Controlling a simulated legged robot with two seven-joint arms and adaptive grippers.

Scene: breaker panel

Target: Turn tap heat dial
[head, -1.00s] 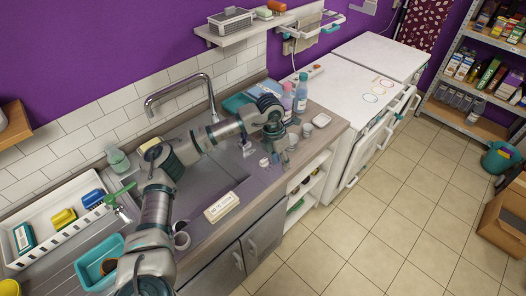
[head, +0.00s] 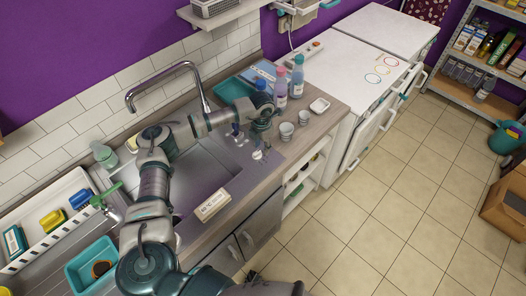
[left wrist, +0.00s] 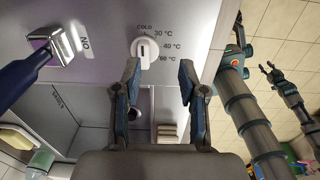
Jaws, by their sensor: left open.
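The white round dial (left wrist: 145,49) is on a grey panel, with COLD, 30, 40 and 60 °C printed around it. Its dark pointer line lies roughly upright in the left wrist view. In the head view the dial (head: 257,155) shows small on the counter right of the sink. My left gripper (left wrist: 158,72) is open and empty, with the dial just beyond its fingertips and left of their middle. In the head view my left gripper (head: 262,128) hangs over the counter by the dial. My right gripper (left wrist: 271,70) shows at the right, its fingers apart and empty.
A lever with a dark blue handle (left wrist: 22,78) stands left of the dial near the word ON. Two grey cups (head: 286,130) and bottles (head: 298,82) stand close to my left gripper. The curved tap (head: 165,72) rises behind the sink.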

